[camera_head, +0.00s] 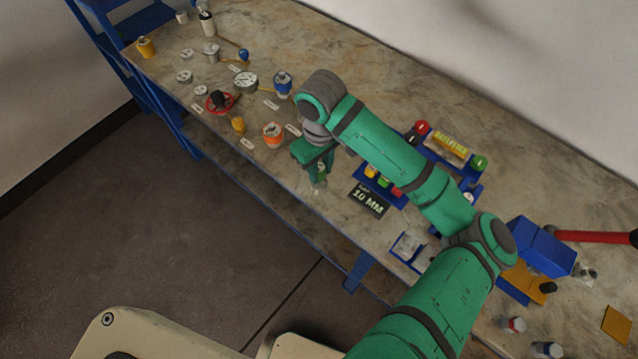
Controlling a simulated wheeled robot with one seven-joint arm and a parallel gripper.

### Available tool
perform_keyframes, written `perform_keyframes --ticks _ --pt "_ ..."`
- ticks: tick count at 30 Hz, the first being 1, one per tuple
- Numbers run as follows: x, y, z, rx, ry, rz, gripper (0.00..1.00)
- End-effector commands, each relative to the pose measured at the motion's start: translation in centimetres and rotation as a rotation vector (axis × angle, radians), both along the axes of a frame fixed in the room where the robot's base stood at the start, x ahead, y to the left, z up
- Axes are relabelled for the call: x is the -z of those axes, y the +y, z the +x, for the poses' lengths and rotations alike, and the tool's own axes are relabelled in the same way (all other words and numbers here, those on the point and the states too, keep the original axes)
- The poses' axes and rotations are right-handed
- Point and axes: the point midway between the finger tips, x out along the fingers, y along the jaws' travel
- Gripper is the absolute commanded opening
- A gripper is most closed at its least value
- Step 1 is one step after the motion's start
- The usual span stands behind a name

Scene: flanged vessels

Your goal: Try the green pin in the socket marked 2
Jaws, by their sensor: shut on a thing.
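My gripper (319,179) is above the front edge of the bench, left of the dark "10 MM" sign (368,199). It is shut on a small upright pin (320,184), with light green near the jaws and a paler lower end; the jaws hide part of it. A blue rack (394,200) beside the sign holds small yellow, green and red pieces, partly behind my arm. No socket marked 2 can be made out; the white labels on the bench are too small to read.
Orange-banded (273,134) and blue-banded (283,84) vessels stand left of my gripper. Further left are a red ring valve (220,100) and several grey flanged pieces. A blue block (541,247) and red-handled tool (595,237) lie right. My arm covers the bench's middle.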

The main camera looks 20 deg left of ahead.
Motion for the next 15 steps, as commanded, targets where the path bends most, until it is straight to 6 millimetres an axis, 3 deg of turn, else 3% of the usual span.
perform_keyframes --ticks 15 --pt "-1.7 0.2 -0.1 -0.003 0.000 0.000 0.01"
